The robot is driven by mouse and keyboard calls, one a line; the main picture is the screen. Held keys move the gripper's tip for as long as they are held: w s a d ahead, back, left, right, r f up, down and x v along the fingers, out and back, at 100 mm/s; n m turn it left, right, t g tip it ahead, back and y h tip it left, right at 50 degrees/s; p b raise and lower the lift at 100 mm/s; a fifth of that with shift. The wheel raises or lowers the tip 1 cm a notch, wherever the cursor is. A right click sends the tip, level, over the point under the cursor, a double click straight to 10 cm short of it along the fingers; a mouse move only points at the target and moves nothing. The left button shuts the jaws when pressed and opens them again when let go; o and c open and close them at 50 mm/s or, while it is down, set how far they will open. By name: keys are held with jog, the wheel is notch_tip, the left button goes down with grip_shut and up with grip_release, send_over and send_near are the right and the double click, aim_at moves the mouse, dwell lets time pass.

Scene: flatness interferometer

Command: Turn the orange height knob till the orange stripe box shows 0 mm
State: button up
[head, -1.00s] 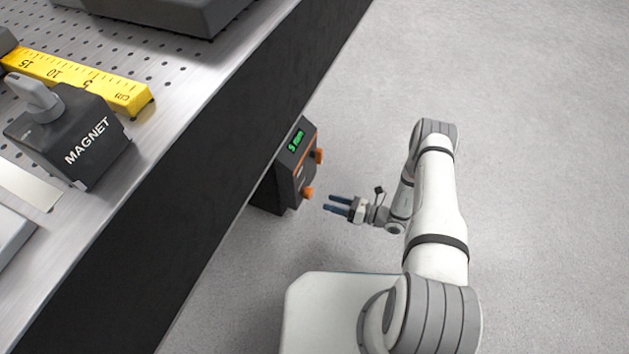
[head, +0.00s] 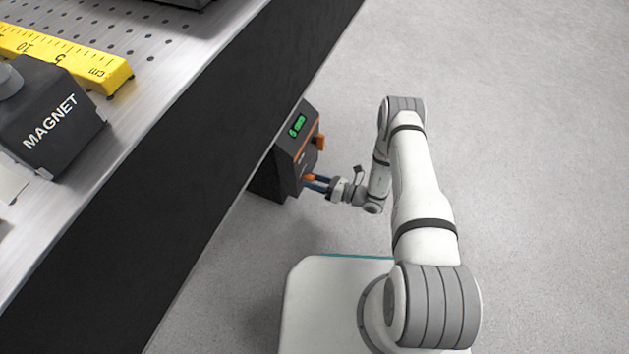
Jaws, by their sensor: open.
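The orange stripe box (head: 284,160) is a dark box with an orange stripe, set against the side of the table. Its green display (head: 298,126) is lit, but the figure is too small to read surely. One orange knob (head: 308,178) sticks out low on the box's front, and another orange knob (head: 320,142) sits higher up. I cannot tell from the labels which is the height knob.
The perforated table (head: 190,45) with a dark side fills the left. On it are a yellow ruler (head: 75,62) and a black block marked MAGNET (head: 55,125). The grey floor (head: 500,120) to the right is clear.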

jog(key=c, duration=1)
jog(key=shift+o, duration=0.2)
jog(key=shift+n, duration=0.4)
jog(key=n, duration=0.5)
jog(key=shift+r, duration=0.1)
jog(key=n, duration=0.5)
jog(key=shift+s+a+n+p, duration=0.15)
jog(key=shift+n+p, duration=0.15)
jog(key=o, duration=1)
jog(key=shift+c, duration=0.2)
